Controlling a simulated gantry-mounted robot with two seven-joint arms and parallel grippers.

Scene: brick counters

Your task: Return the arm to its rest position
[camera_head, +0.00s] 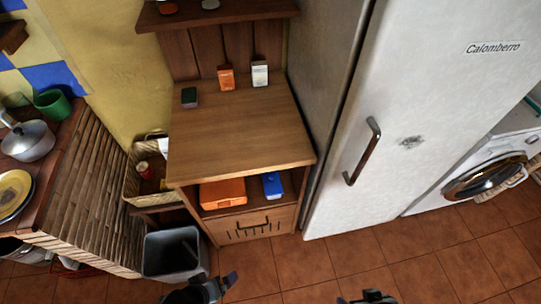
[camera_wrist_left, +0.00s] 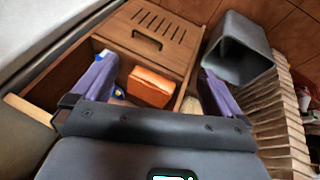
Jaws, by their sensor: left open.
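My left gripper (camera_head: 205,288) shows at the bottom edge of the head view, in front of the wooden cabinet (camera_head: 240,140) and over the floor. In the left wrist view its two purple-padded fingers (camera_wrist_left: 155,70) are spread apart with nothing gripped. An orange box (camera_wrist_left: 150,87) appears between them, but it lies farther off on the cabinet's lower shelf. My right gripper (camera_head: 367,298) just enters the bottom of the head view, and its fingers are too cut off to judge.
A grey bin (camera_head: 172,254) stands left of the cabinet, close to my left gripper. A white fridge (camera_head: 425,90) stands to the right. The orange box (camera_head: 222,192) and a blue box (camera_head: 272,185) sit on the lower shelf. The tiled floor ahead (camera_head: 340,265) is clear.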

